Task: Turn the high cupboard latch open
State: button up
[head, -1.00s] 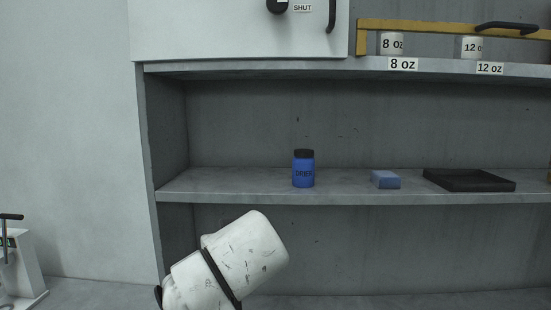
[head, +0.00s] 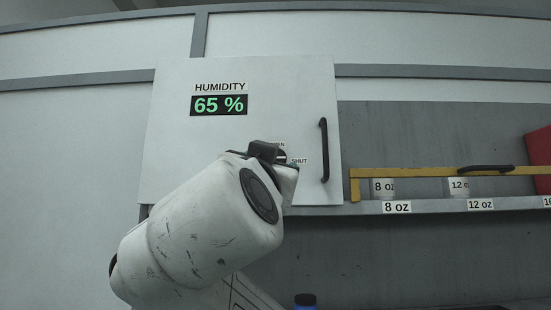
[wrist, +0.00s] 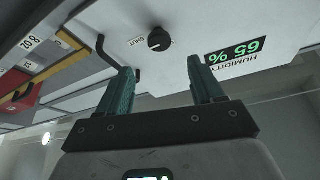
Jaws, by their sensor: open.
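The latch is a round black knob (wrist: 159,39) on the white cupboard door (wrist: 220,25). In the head view the knob (head: 281,157) is partly hidden behind my wrist, with a SHUT label (head: 299,161) to its right and a partly covered label above. My gripper (wrist: 161,66) is open and empty; its two green fingers point up toward the door, with the knob apart from them, beyond the gap between their tips. I cannot tell exactly which way the knob points. In the head view my arm hides the fingers.
A black door handle (head: 324,150) is right of the knob. A humidity display (head: 219,105) is above left. A yellow rail (head: 430,173) and cups (head: 382,188) stand on the shelf to the right. A blue jar (head: 305,300) shows at the bottom.

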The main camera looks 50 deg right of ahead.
jog(key=p+x, duration=0.3)
jog(key=x, duration=0.6)
jog(key=shift+d, duration=0.25)
jog(key=shift+w, duration=0.15)
jog(key=shift+c, duration=0.4)
jog(key=c, duration=1)
